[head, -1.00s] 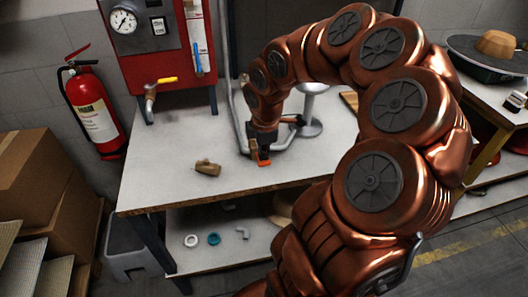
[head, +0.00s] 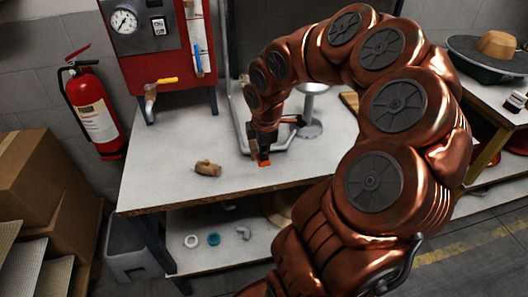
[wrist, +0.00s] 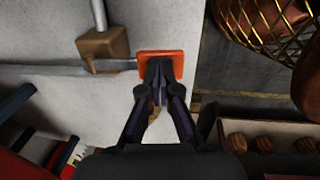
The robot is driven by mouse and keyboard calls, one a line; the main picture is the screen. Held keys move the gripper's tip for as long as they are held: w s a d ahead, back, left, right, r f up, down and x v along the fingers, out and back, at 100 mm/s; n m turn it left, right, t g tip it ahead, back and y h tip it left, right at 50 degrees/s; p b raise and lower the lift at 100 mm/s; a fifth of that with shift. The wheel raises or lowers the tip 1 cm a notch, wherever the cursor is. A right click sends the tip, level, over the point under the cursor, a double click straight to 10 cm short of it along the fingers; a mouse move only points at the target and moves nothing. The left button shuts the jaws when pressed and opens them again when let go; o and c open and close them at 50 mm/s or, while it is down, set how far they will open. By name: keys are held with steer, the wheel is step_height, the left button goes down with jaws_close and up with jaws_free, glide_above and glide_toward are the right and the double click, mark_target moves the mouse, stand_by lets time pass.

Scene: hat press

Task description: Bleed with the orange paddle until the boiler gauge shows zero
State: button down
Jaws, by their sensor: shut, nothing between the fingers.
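The orange paddle (head: 264,163) sits low over the worktable, just under my gripper (head: 262,153). In the wrist view the orange paddle (wrist: 172,60) is a flat plate on a thin grey lever. My gripper (wrist: 158,62) is shut with nothing between its fingers. Its tips overlap the paddle's face in that view; I cannot tell whether they touch it. The boiler gauge (head: 123,20) is a round white dial on the red boiler (head: 185,85). Its needle is too small to read exactly, and it is not at a clear zero mark.
A brown fitting (head: 208,168) lies on the white worktable (head: 165,185). A grey stand (head: 310,125) is behind my arm. A fire extinguisher (head: 95,115) and cardboard boxes (head: 35,175) are at left.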

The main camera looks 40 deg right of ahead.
steer(key=shift+r, duration=0.1)
steer(key=shift+r+p, duration=0.4)
steer(key=shift+r, duration=0.35)
steer(key=shift+r, duration=0.2)
step_height(320, 180, up, 14)
steer(key=w, duration=0.1)
steer(key=shift+d+f+p, duration=0.25)
steer(key=shift+d+p, duration=0.05)
steer(key=shift+p, duration=0.1)
stand_by(0.8)
steer(key=s+a+f+m+g+p, duration=0.1)
steer(key=s+a+m, duration=0.2)
steer(key=s+a, duration=0.45)
steer(key=s+a+f+m+g+p, duration=0.1)
steer(key=s+a+m+p, duration=0.3)
steer(key=a, duration=0.7)
steer(key=s+a+f+m, duration=0.1)
steer(key=s+m, duration=0.1)
steer(key=s, duration=0.3)
steer(key=s+a+f+m+g+b, duration=0.1)
steer(key=s+a+f+m, duration=0.1)
steer(key=s, duration=0.3)
steer(key=shift+s+a+f+m+y, duration=0.15)
steer(key=shift+f+m+y, duration=0.2)
steer(key=shift+m, duration=0.35)
